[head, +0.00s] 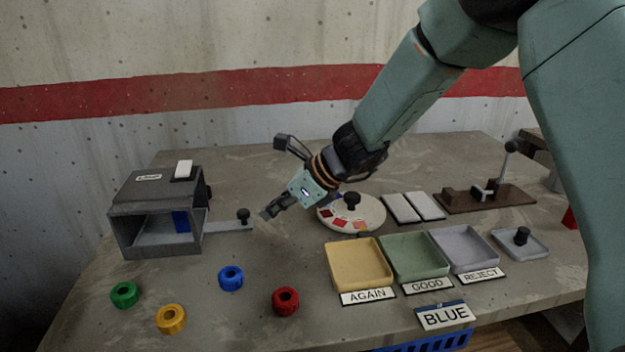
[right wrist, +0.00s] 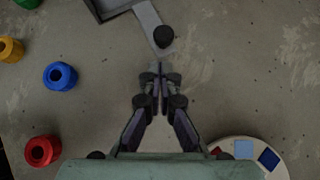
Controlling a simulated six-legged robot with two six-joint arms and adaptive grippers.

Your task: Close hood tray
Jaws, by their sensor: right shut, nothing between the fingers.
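The grey hood (head: 150,200) is a box with an open front at the left of the table. Its tray shows as a flat grey strip (head: 225,227) sticking out of the hood's right side, with a black knob (head: 243,215) near its outer end. The strip and knob (right wrist: 163,37) also show in the right wrist view. My right gripper (head: 266,213) is shut and empty, just to the right of the knob; in the wrist view its fingertips (right wrist: 160,68) point at the knob with a small gap. My left gripper is out of view.
Green (head: 125,294), yellow (head: 171,319), blue (head: 230,278) and red (head: 285,301) rings lie in front of the hood. A round dial (head: 370,215) stands right of my gripper. Yellow (head: 358,265), green (head: 415,257) and grey (head: 463,250) trays sit at the front right.

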